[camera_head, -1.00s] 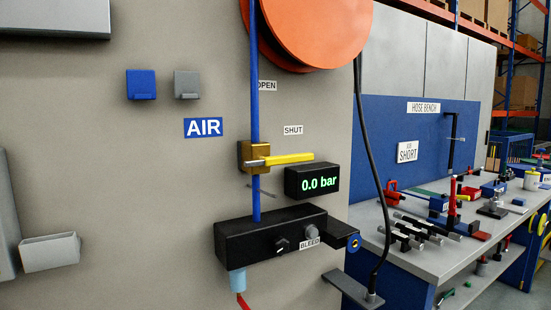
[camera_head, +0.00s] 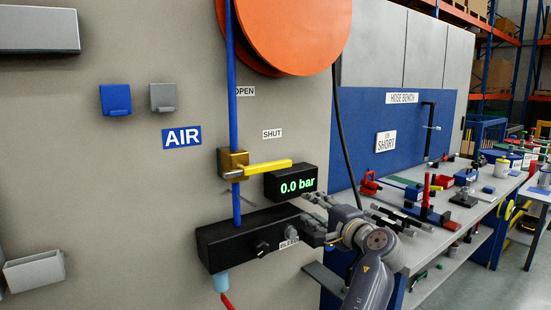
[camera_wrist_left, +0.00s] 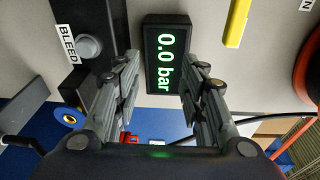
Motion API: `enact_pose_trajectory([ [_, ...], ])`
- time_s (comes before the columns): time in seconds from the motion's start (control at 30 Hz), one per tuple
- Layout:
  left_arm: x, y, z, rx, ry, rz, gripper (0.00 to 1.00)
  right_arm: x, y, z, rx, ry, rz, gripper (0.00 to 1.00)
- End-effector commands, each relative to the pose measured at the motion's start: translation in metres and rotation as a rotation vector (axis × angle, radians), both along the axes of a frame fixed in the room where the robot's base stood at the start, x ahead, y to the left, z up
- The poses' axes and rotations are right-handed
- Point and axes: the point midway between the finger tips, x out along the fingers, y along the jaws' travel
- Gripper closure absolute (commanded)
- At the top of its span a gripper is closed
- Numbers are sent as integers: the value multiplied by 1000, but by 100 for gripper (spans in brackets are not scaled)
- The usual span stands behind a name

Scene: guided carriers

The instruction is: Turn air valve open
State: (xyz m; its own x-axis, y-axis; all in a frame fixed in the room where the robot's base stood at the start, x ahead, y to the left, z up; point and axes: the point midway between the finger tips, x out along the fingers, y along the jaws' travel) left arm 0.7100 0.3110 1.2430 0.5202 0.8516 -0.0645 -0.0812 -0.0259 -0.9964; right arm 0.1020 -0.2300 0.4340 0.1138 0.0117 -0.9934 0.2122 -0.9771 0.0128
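The air valve (camera_head: 233,165) is a brass block on the blue vertical pipe, right of the AIR label. Its yellow lever (camera_head: 266,168) lies nearly level, pointing right below the SHUT label (camera_head: 272,133). The OPEN label (camera_head: 245,91) is higher, beside the pipe. My left gripper (camera_head: 312,208) is below and right of the lever, near the pressure display, not touching the lever. In the left wrist view the gripper (camera_wrist_left: 162,60) is open and empty, its fingers framing the display. The lever's end (camera_wrist_left: 236,22) shows at top right there. My right gripper is not in view.
The display (camera_head: 291,182) reads 0.0 bar. Below it is a black manifold (camera_head: 228,241) with a knob and BLEED button. An orange reel (camera_head: 290,30) hangs above, with a black hose beside it. A cluttered hose bench (camera_head: 455,240) stands at right.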

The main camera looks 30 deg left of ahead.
Motion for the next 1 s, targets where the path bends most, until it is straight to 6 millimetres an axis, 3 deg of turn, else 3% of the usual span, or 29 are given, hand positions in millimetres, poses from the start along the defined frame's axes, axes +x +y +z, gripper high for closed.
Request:
enact_pose_trajectory([
  [0.03,-12,4,37,10,-30,46,62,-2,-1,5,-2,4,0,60],
  [0.1,-28,10,67,21,-55,99,62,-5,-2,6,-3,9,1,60],
  [0.23,-44,16,94,29,-76,153,62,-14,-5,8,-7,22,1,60],
  [0.37,-43,28,100,34,-77,164,62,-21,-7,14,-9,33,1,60],
  [0.8,-12,99,100,34,-76,160,62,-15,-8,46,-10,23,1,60],
  [1.0,-5,113,98,34,-77,158,62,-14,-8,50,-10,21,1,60],
])
